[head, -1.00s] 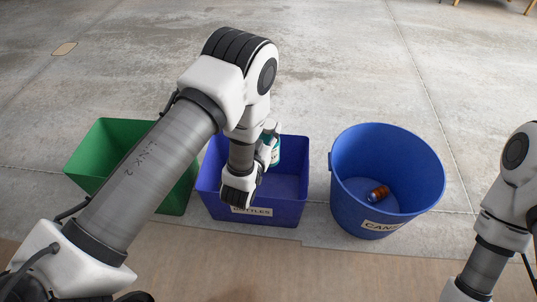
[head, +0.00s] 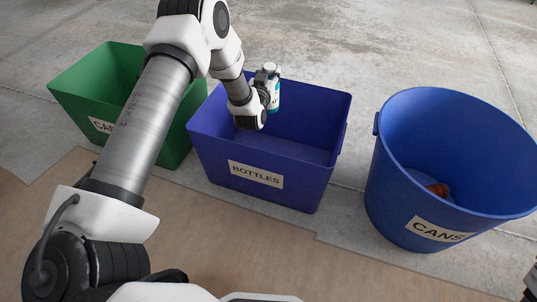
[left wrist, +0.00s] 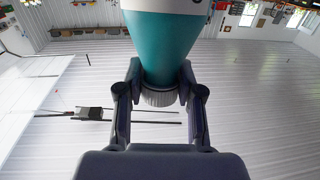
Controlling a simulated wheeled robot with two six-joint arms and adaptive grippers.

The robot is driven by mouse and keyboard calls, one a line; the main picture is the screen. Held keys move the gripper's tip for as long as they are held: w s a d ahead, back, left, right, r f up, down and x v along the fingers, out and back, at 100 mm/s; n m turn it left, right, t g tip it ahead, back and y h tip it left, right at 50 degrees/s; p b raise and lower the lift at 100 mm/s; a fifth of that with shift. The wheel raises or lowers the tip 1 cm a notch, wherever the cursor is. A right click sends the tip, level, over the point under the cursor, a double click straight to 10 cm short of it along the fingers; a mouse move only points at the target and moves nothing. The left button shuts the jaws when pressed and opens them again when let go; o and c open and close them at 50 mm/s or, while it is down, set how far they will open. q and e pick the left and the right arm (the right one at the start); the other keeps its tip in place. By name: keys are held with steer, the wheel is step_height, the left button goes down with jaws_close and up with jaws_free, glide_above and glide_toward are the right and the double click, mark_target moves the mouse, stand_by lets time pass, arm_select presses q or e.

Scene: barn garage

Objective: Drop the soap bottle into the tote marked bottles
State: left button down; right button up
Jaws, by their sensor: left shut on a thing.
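The soap bottle (head: 273,92) is teal and white. My left gripper (head: 265,80) is shut on it, over the back part of the blue-purple tote marked BOTTLES (head: 215,170). In the left wrist view the bottle's teal body (left wrist: 165,40) rises from between the fingers of the left gripper (left wrist: 160,80), with its white ribbed end at the fingers. My forearm and wrist hide part of the bottle and of the tote's back left. The visible tote floor is bare.
A green bin (head: 80,80) with a partly hidden label stands left of the tote. A round blue bucket marked CANS (head: 400,200) stands to the right, with an orange-brown can (head: 437,190) inside. The concrete floor behind is clear.

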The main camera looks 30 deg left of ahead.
arm_select(q)
step_height(320, 180, down, 6)
steer(key=b, duration=0.5)
steer(key=shift+r, duration=0.1)
steer(key=c, duration=0.7)
jaws_free()
steer(key=shift+o, duration=0.2)
step_height(320, 180, up, 10)
steer(key=shift+s, duration=0.1)
